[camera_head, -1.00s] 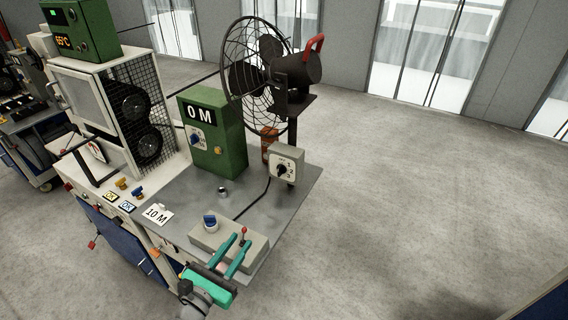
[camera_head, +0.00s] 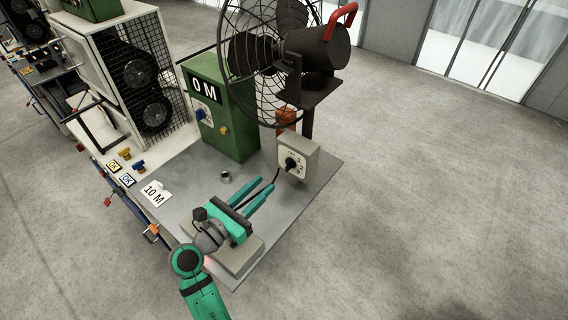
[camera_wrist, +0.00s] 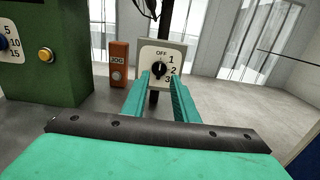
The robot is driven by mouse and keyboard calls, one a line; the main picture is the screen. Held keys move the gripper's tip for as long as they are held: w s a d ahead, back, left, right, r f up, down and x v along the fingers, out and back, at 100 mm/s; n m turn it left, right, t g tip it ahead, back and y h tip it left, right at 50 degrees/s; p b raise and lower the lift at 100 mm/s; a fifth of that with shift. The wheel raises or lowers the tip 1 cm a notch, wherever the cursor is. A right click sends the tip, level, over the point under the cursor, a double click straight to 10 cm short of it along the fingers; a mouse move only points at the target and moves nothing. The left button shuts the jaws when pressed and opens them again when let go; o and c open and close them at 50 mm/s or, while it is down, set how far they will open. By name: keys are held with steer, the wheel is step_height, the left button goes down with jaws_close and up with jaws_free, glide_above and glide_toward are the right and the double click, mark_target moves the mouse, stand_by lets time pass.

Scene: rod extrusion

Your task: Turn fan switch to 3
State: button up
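The fan switch box (camera_head: 299,160) is a pale box with a black knob (camera_head: 291,164) on a post below the fan (camera_head: 285,45). In the wrist view the switch box (camera_wrist: 163,58) shows OFF at the top and 1, 2, 3 down its right side. The black knob (camera_wrist: 159,70) looks roughly upright, but its exact setting is hard to read. My gripper (camera_head: 264,192) has its teal fingers apart and empty, pointing at the switch box from the front left. In the wrist view my gripper (camera_wrist: 160,82) has its fingertips just short of the knob, one on either side.
A green box marked 0 M (camera_head: 218,110) stands left of the switch on the grey bench (camera_head: 185,185). An orange box (camera_wrist: 119,64) is left of the switch in the wrist view. The floor at right is clear.

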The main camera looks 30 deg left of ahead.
mark_target(286, 164)
steer(key=w, duration=0.6)
steer(key=w+d, duration=0.1)
steer(key=w, duration=0.3)
steer(key=shift+d, duration=0.15)
steer(key=shift+s, duration=0.15)
jaws_close()
